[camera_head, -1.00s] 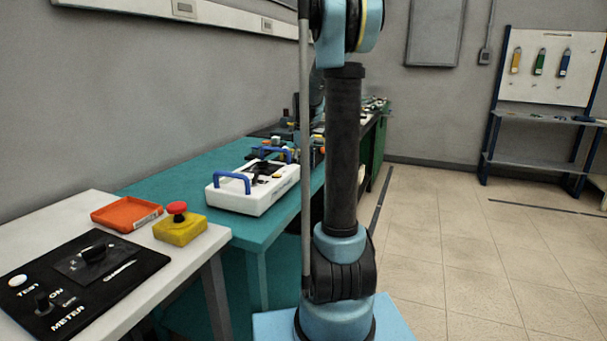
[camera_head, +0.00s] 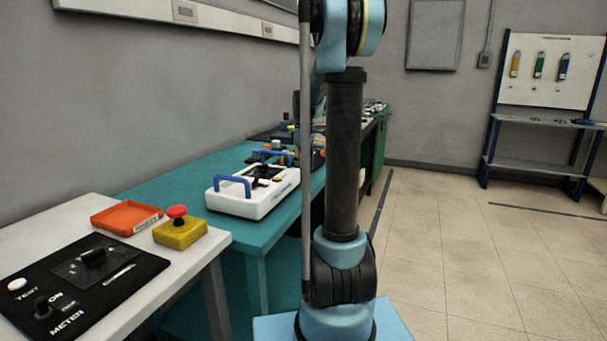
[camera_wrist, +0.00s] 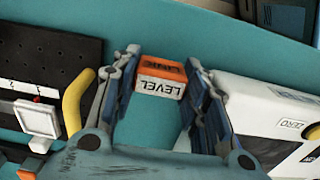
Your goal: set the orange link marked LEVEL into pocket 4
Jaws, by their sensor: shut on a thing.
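In the wrist view my gripper (camera_wrist: 160,72) is shut on the orange link (camera_wrist: 158,66), with a finger on either side of it. A white face on the link reads LEVEL (camera_wrist: 160,87), upside down in the picture. The link is above the teal bench top (camera_wrist: 225,40); any gap beneath it cannot be judged. In the head view my arm hides most of the gripper, and I cannot make out the link there. I cannot identify pocket 4 in either view.
A white unit marked ZERO (camera_wrist: 285,122) lies right of my gripper in the wrist view. A black perforated panel (camera_wrist: 45,55) and a yellow handle (camera_wrist: 75,105) are on the left. The head view shows a white case with blue handles (camera_head: 245,205) on the teal bench.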

